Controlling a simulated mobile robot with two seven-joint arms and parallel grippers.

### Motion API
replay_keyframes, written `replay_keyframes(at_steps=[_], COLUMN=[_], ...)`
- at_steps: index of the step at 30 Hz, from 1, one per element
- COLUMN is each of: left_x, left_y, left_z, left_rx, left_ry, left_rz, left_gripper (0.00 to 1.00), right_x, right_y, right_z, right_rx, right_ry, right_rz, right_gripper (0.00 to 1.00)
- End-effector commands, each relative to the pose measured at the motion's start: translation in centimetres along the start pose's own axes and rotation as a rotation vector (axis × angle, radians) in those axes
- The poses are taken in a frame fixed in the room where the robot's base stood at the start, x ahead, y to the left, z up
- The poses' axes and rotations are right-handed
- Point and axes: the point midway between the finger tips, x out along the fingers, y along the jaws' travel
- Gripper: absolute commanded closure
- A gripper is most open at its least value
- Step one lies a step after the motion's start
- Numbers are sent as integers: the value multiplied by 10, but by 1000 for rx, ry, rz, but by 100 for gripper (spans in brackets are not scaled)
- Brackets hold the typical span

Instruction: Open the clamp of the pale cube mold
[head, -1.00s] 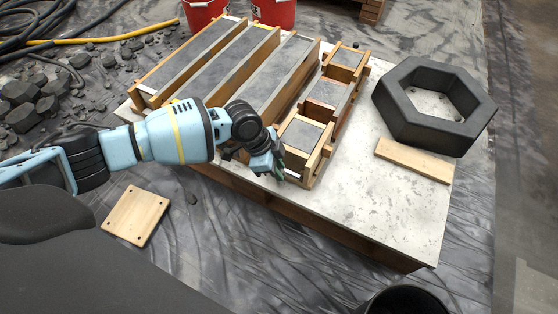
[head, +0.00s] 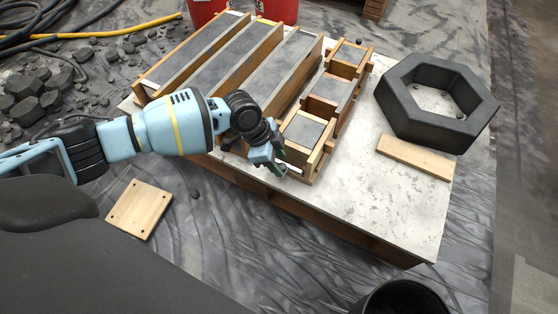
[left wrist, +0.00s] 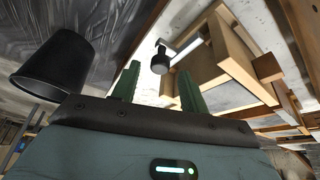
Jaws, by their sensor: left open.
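The pale cube mold (head: 304,129) is the nearest of a row of wooden cube molds filled with grey concrete, at the table's front edge. Its wooden side also shows in the left wrist view (left wrist: 236,53). Its clamp shows there as a pale metal bar (left wrist: 188,43) with a black knob (left wrist: 160,61). My left gripper (head: 279,169) is at the mold's front left corner. In the left wrist view its two green fingers (left wrist: 158,82) are open. The black knob appears between them, just beyond the tips; contact cannot be told. My right gripper is not in view.
Long beam molds (head: 237,56) lie left of the cube molds on the pale table (head: 385,200). A dark hexagonal ring (head: 435,137) and a wooden plank (head: 415,156) lie at right. A black bucket (head: 402,298) stands in front on the floor. The table's front right is clear.

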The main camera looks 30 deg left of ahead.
Motion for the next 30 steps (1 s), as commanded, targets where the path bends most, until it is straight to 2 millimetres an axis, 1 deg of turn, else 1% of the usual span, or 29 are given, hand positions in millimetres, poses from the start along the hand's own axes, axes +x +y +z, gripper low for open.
replay_keyframes(at_steps=[1, 3, 6, 10, 14, 27, 30], left_x=[-12, -23, -40, -55, -60, -58, -63], left_y=[0, 0, 0, 0, 1, 0, 0], left_z=[0, -1, -1, 0, 0, 1, -2], left_rx=[0, 0, 1, 0, 0, 0, 1], left_ry=[-1, 0, -1, -1, -2, -2, -1], left_rz=[-3, -3, -2, -1, 1, 1, -2], left_gripper=[56, 56, 56, 56, 56, 56, 56], right_x=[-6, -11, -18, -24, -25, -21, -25], right_y=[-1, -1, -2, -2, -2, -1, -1], right_z=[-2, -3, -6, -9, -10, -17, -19], right_rx=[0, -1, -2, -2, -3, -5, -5], right_ry=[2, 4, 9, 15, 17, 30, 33], right_rz=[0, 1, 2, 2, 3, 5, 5], right_gripper=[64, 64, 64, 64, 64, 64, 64])
